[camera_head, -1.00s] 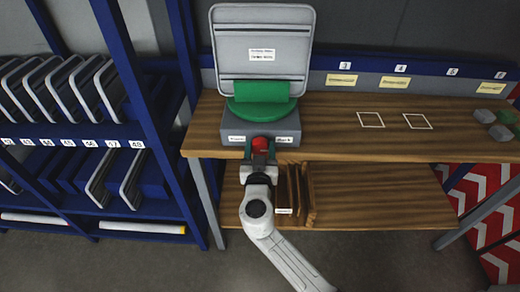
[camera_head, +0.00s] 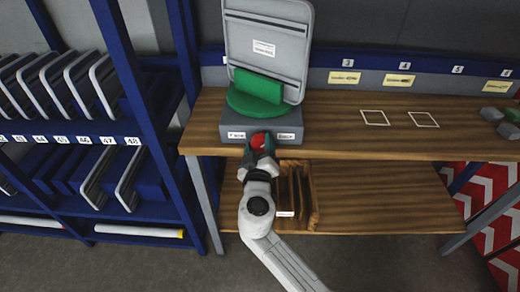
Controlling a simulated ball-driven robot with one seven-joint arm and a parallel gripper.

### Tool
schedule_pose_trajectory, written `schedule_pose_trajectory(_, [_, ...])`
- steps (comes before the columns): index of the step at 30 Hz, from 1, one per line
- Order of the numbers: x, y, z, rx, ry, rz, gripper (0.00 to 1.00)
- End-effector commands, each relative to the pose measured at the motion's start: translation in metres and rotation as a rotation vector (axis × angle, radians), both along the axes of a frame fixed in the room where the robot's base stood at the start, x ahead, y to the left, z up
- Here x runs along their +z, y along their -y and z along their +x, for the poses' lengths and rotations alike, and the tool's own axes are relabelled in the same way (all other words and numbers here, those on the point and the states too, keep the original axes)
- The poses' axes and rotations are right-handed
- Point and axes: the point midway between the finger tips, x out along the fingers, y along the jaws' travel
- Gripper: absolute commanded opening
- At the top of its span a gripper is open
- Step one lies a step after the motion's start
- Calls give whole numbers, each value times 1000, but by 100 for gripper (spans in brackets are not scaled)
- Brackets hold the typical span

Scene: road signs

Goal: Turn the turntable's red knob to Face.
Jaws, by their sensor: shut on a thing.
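The turntable's grey base (camera_head: 232,127) stands on the wooden bench at the left. Its green disc and clamp (camera_head: 259,93) hold a grey sign panel (camera_head: 266,25) upright, back side with rails toward me, turned at an angle. A small white label (camera_head: 264,48) is on the panel. The red knob (camera_head: 258,141) is on the front of the base, between two white labels; the left one looks like "BACK", the right one is too small to read surely. My gripper (camera_head: 261,152) is shut on the red knob from the front, hiding part of it.
The bench (camera_head: 340,137) has two white square outlines and numbered labels along its back edge. Grey-green blocks (camera_head: 497,114) lie at its right end. A slotted wooden holder (camera_head: 298,195) is on the shelf below. A blue rack (camera_head: 60,120) with sign panels stands close on the left.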

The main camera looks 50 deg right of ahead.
Motion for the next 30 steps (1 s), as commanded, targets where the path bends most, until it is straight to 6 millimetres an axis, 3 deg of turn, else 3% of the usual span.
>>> schedule_pose_trajectory(12, [-1,-2,1,2,-145,-112,27])
schedule_pose_trajectory(28, [-1,-2,1,3,-162,-125,27])
schedule_pose_trajectory(29, [-1,-2,1,3,-162,-125,60])
schedule_pose_trajectory(30, [-1,-2,1,3,-162,-125,64])
